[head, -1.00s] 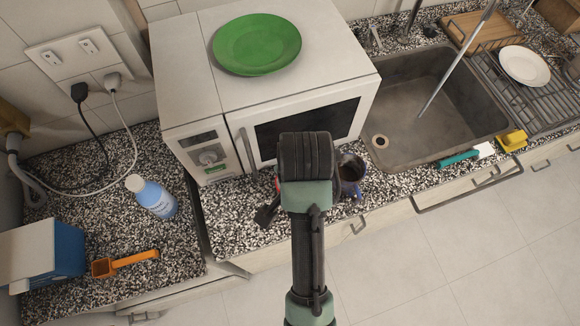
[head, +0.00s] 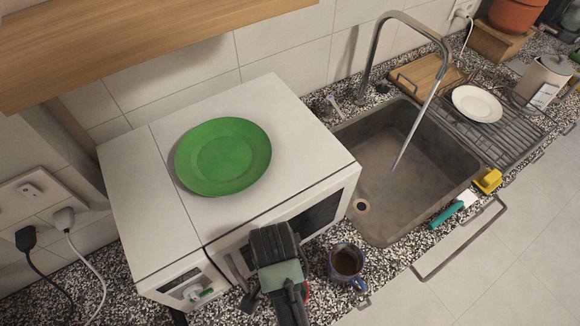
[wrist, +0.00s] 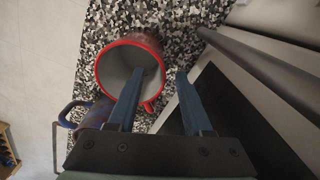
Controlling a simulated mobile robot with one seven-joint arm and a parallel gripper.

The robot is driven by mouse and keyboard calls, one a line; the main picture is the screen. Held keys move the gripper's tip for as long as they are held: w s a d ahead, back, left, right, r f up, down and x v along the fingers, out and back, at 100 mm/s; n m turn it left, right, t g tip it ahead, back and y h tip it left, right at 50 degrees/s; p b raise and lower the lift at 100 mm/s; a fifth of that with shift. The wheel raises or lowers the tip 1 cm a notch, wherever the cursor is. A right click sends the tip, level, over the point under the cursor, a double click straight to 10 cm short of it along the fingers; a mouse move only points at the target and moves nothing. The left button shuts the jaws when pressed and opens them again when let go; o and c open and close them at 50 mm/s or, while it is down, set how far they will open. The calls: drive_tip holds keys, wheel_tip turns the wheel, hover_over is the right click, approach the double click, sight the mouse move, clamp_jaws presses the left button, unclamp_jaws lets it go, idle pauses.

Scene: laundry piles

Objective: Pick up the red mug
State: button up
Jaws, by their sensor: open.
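The red mug (wrist: 113,68) shows in the wrist view with its open mouth, red rim and pale inside facing the camera. In the head view only a sliver of red (head: 307,292) shows beside my arm; the rest is hidden. My gripper (wrist: 160,72) is open at the mug. In the wrist view the left finger overlaps the mug's mouth and the right finger lies outside its right rim. I cannot tell how deep the left finger reaches or whether either finger touches.
A blue mug (head: 346,262) with dark liquid stands close to the right of my gripper in the head view. The white microwave (head: 150,205) with a green plate (head: 223,157) on top is just behind. The sink (head: 375,205) lies to the right.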

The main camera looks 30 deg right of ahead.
drive_tip(key=shift+a+f+p, duration=0.1)
drive_tip(key=shift+f+p, duration=0.6)
drive_tip(key=shift+f, duration=2.2)
drive_tip(key=shift+s, duration=0.1)
clamp_jaws()
